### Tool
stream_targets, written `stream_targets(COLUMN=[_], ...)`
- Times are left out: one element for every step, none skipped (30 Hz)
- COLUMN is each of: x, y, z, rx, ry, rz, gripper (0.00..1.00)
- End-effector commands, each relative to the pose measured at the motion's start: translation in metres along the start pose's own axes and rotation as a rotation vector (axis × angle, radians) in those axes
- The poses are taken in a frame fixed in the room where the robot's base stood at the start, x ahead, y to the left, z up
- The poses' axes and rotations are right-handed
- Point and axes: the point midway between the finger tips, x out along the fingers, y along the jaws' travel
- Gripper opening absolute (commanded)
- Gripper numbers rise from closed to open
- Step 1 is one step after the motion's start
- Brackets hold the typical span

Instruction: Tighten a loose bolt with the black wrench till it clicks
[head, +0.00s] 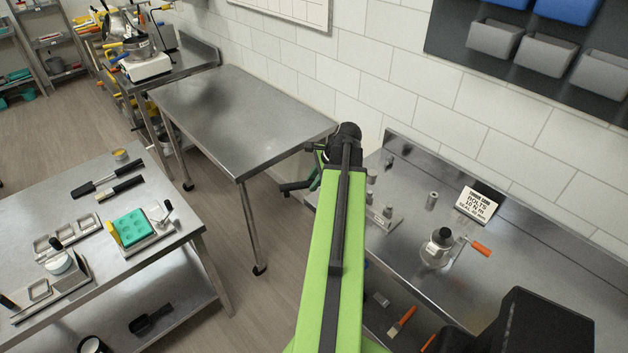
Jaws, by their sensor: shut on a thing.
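My green arm reaches up the middle of the head view to a black wrist joint. My gripper (314,168) is mostly hidden behind it; only small dark and green parts show at its left. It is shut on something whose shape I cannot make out. Two dark wrench-like tools, a longer one (95,183) and a shorter one with a pale end (122,189), lie on the left table (195,225). A metal fixture with upright bolt-like pieces (384,216) stands on the right bench, right of my arm. I cannot tell which bolt is loose.
A metal device with an orange handle (440,246), a small cylinder (432,201) and a sign about bolts (478,204) stand on the right bench (520,265). An empty steel table (235,110) is behind. Molds and a teal tray (131,228) occupy the left table.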

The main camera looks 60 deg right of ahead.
Motion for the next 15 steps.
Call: stream_targets(x=[-0.001,0.001,0.003,0.005,0.007,0.01,0.013,0.016,0.02,0.024,0.027,0.031,0.034,0.036,0.038], y=[0.0,0.0,0.001,0.002,0.003,0.004,0.004,0.005,0.007,0.008,0.009,0.01,0.011,0.012,0.013], z=[0.0,-0.001,-0.002,-0.002,-0.003,-0.004,-0.005,-0.006,-0.008,-0.009,-0.01,-0.012,-0.013,-0.013,-0.014], rx=[0.001,0.001,0.001,0.001,0.001,0.001,0.001,0.001,0.001,0.001,0.001,0.001,0.001,0.001,0.001], ry=[0.002,0.003,0.003,0.003,0.003,0.003,0.003,0.003,0.003,0.003,0.003,0.003,0.003,0.003,0.003], rz=[-0.001,-0.001,-0.001,-0.001,-0.001,-0.001,-0.001,-0.001,-0.001,-0.001,-0.001,-0.001,-0.001,-0.001,-0.001], gripper=[0.0,0.0,0.0,0.0,0.0,0.0,0.0,0.0,0.0,0.0,0.0,0.0,0.0,0.0,0.0])
